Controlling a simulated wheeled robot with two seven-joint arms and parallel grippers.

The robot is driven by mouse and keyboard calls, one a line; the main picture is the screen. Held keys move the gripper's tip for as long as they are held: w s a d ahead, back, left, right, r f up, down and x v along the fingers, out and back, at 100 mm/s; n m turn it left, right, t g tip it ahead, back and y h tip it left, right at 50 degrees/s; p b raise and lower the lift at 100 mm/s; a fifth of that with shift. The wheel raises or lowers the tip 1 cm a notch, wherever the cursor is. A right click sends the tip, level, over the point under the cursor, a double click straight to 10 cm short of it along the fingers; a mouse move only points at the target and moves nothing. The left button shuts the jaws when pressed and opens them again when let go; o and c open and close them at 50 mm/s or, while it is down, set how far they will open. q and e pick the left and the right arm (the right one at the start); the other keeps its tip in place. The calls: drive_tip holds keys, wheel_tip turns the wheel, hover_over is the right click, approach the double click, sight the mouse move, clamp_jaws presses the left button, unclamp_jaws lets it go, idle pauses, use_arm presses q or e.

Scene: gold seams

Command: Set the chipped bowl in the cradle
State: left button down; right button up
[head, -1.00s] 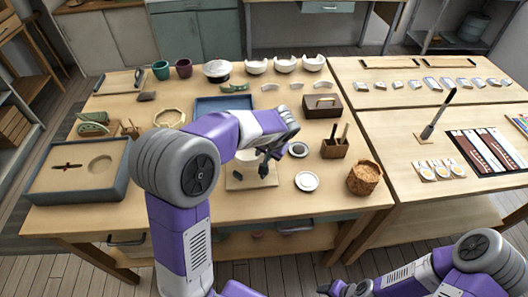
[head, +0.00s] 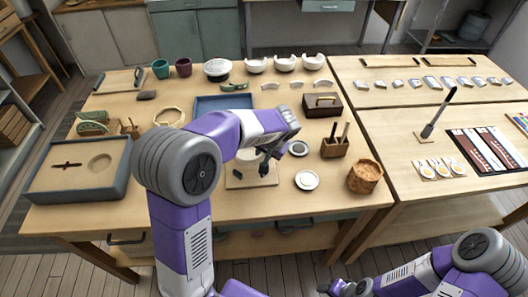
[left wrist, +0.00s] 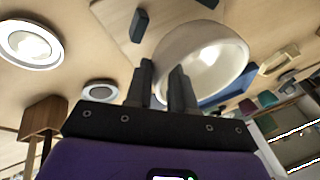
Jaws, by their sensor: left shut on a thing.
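My left gripper (head: 264,165) is over a pale square board (head: 268,181) near the table's front. In the left wrist view my left gripper (left wrist: 162,84) is shut on the wall of a white bowl (left wrist: 215,52), whose rim passes between the fingers. In the head view the bowl (head: 247,156) is mostly hidden behind my arm. A small dark block (head: 237,174) shows on the board; a dark block (left wrist: 139,25) also shows beside the bowl in the wrist view. I cannot tell whether the bowl touches the board. My right gripper (head: 346,288) is at the bottom edge, its fingers unclear.
A blue tray (head: 205,103) lies behind my left arm. A sand tray (head: 75,190) is at left. Several white bowls stand at the back.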

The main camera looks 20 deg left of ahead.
use_arm(q)
drive_tip(key=shift+f+b, duration=1.45)
drive_tip(key=shift+f, duration=0.2)
idle(2.4)
drive_tip(key=c, duration=0.9)
unclamp_jaws()
drive_tip(key=shift+s+d+f, duration=0.1)
drive_tip(key=shift+d, duration=0.05)
drive_tip(key=shift+c, duration=1)
drive_tip(key=shift+o, duration=0.2)
